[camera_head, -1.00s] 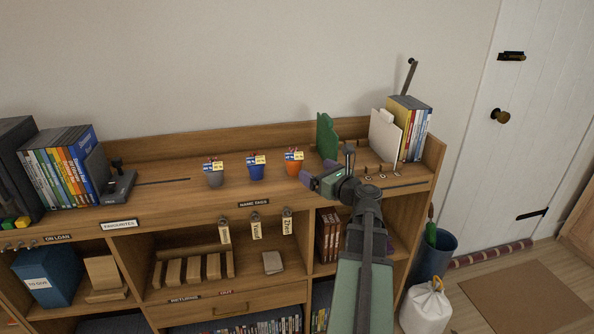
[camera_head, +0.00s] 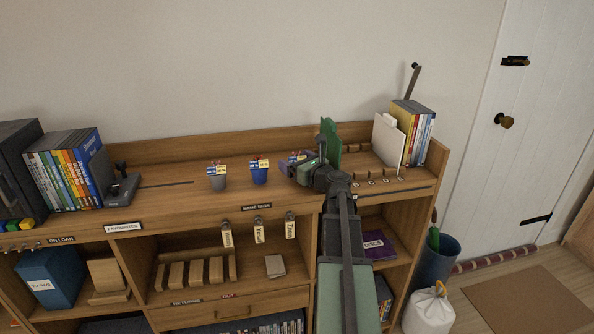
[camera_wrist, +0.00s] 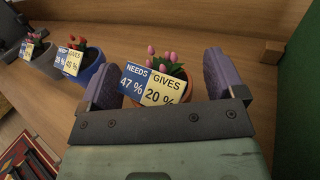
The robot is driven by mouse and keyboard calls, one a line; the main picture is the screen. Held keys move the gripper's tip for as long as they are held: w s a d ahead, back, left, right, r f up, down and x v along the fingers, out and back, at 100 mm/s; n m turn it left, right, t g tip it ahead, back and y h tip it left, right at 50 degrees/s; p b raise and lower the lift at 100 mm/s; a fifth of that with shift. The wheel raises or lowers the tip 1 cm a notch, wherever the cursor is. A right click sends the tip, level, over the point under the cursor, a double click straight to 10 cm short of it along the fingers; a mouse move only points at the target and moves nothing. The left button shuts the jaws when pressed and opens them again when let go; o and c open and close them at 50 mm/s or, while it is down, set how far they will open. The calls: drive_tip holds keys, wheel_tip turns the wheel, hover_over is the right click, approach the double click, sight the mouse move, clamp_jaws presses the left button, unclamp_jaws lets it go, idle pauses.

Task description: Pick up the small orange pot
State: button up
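The small orange pot (camera_wrist: 185,92) is in the wrist view, between the two purple fingers of my gripper (camera_wrist: 160,85). It holds pink flowers and a blue and yellow card reading "NEEDS 47 %" and "GIVES 20 %", which covers much of its front. The fingers are spread, one on each side of the pot; contact cannot be made out. In the head view my gripper (camera_head: 293,167) is at the pot's place on the shelf top and hides it; only the top of its card (camera_head: 297,156) shows.
A blue pot (camera_head: 259,176) and a grey pot (camera_head: 218,184) stand to the left, each with a card. A green bookend (camera_head: 330,140) is close on the right. The white folder (camera_head: 387,140) and books are further right. The shelf's back board (camera_head: 190,143) rises behind.

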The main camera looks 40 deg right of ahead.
sight(296, 160)
drive_tip(key=c, duration=1.1)
drive_tip(key=shift+r, duration=0.1)
wheel_tip(296, 160, up, 20)
drive_tip(key=p, duration=2)
